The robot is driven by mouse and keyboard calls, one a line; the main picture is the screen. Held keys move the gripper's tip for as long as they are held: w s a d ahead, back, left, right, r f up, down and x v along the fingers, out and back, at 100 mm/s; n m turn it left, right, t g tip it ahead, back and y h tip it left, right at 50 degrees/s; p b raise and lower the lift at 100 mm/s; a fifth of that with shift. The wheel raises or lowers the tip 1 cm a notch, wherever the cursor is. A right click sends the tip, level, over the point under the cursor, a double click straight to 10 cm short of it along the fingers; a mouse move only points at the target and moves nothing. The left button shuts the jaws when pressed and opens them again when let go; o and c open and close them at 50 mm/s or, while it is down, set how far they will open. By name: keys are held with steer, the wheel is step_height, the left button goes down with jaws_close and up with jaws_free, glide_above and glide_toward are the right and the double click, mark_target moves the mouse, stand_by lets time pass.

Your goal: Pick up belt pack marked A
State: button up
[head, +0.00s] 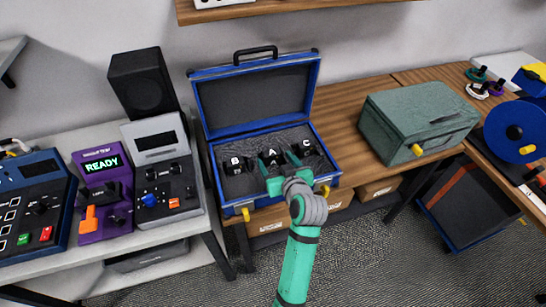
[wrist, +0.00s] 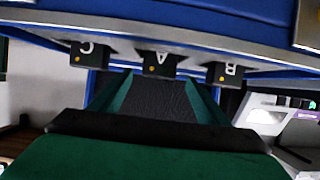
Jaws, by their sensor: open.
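The belt pack marked A (head: 270,156) is a small black box in the middle of an open blue case (head: 244,205). It stands between the belt packs marked B (head: 236,165) and C (head: 307,149). My gripper (head: 272,182) is just in front of pack A, with its green fingers apart. In the wrist view, which shows the letters upside down, pack A (wrist: 159,64) lies beyond and between the open fingers (wrist: 157,85). Pack C (wrist: 88,52) is on the left there and pack B (wrist: 227,74) on the right. I cannot tell whether the fingers touch pack A.
The case's lid (head: 255,95) stands open behind the packs. A closed green case (head: 415,115) sits to the right on the wooden table (head: 345,120). A purple device reading READY (head: 103,190) and a grey device (head: 163,175) stand on the left table. Bare wood lies between the two cases.

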mark_target(273, 155)
steer(key=shift+w+a+f, duration=0.15)
steer(key=shift+w+a, duration=0.1)
steer(key=shift+w, duration=0.25)
steer(key=shift+x, duration=2.25)
steer(key=shift+w+d, duration=0.1)
steer(key=shift+d, duration=0.05)
steer(key=c, duration=1.2)
